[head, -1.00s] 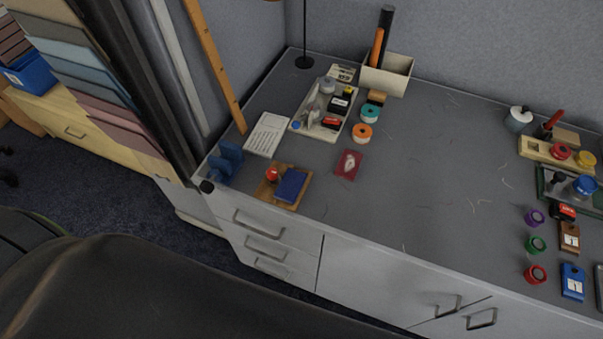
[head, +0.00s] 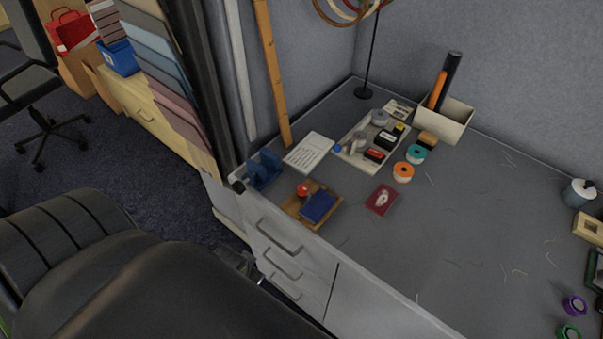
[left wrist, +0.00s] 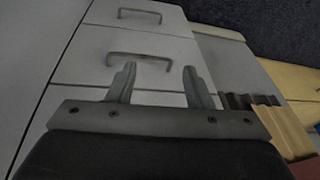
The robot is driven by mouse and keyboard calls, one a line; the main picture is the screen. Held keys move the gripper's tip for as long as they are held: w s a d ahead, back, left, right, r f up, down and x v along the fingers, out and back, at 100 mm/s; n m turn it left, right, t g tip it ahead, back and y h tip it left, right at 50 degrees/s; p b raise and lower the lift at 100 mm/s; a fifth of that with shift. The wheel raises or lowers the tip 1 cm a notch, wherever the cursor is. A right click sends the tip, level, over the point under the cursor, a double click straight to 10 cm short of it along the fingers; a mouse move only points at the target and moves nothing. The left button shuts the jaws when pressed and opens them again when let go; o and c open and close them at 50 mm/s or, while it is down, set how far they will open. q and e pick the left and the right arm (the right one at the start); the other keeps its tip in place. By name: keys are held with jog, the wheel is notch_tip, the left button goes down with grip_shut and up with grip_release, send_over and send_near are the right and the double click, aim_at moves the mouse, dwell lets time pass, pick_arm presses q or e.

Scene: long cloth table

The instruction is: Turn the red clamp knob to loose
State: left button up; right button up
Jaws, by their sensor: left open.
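The red clamp knob (head: 303,190) sits on a small wooden board (head: 292,208) near the table's front left edge. A dark blue block (head: 319,206) lies on the same board, just right of the knob. In the left wrist view my left gripper (left wrist: 158,78) is open and empty, its two fingers apart in front of the grey drawer fronts. The knob does not show in that view. My right gripper is not in view.
A blue holder (head: 264,170) stands left of the board, a white card (head: 308,152) behind it. A tray (head: 345,150) with small items, an orange tape roll (head: 403,172) and a dark red card (head: 382,199) lie nearby. Drawers (head: 282,240) are below; the table's middle is mostly clear.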

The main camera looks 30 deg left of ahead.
pick_arm(q)
jog(key=w+r+m+t+h, duration=0.15)
jog(key=w+r, duration=0.35)
jog(key=r, duration=0.8)
jog(key=m+g+h, duration=0.2)
jog(key=m+h, duration=0.1)
jog(key=m, duration=0.5)
send_near(302, 188)
jog(key=shift+t, duration=0.25)
jog(key=b+x, duration=0.2)
jog(key=x, duration=0.5)
jog(key=shift+s+f+b, duration=0.1)
jog(key=shift+f+b, duration=0.2)
jog(key=shift+b, duration=0.1)
jog(key=shift+d+f, duration=0.2)
jog(key=shift+f, duration=0.3)
jog(key=shift+c, duration=0.5)
